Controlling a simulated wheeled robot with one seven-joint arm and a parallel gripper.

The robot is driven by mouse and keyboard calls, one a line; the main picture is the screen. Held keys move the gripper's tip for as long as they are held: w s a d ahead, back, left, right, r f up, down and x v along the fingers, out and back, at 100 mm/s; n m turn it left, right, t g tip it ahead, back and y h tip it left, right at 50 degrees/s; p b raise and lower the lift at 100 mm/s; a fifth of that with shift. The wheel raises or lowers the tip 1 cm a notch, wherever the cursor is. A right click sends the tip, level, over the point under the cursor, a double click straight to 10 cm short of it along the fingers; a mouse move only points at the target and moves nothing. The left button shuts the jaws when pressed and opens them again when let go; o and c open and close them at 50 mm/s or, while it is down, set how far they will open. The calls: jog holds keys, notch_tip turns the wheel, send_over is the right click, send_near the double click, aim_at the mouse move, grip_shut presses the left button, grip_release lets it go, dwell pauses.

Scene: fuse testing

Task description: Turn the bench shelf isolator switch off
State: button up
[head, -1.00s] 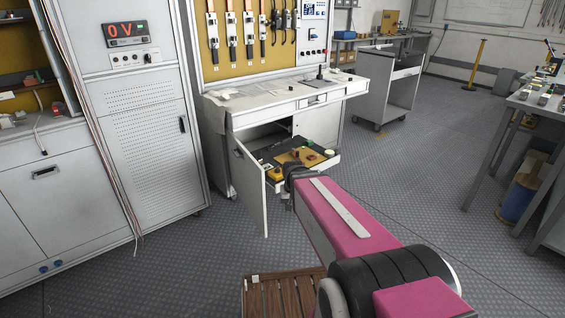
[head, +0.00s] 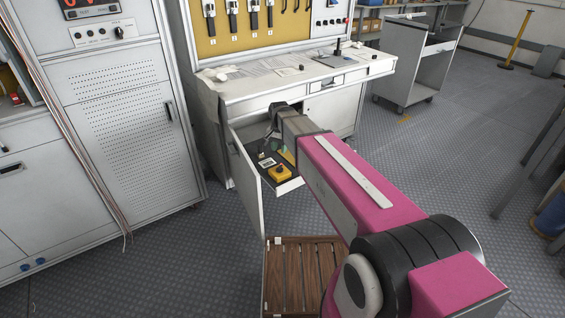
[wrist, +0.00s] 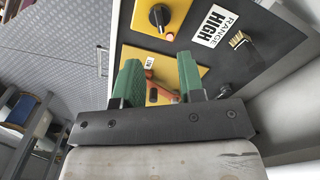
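The pull-out shelf panel (wrist: 268,70) of the bench carries several controls in the wrist view. A yellow plate (wrist: 190,75) with an orange-red lever (wrist: 149,76) lies under my gripper (wrist: 158,65). My gripper is open, its green fingers on either side of the lever; I cannot tell whether they touch it. A yellow box with a black rotary knob (wrist: 159,16) sits beyond the fingertips. Neither control has a readable isolator label. In the head view a yellow box (head: 280,173) shows on the shelf, and my arm hides much of the rest.
An open cabinet door (head: 247,190) stands left of the shelf. The white bench top (head: 300,78) is above and behind it. A slatted wooden platform (head: 300,270) is on the floor in front. A "RANGE HIGH" label (wrist: 216,30) is on the panel.

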aim_at(280, 166)
notch_tip(280, 166, down, 10)
jog(key=shift+r, duration=0.1)
dwell(0.4)
grip_shut()
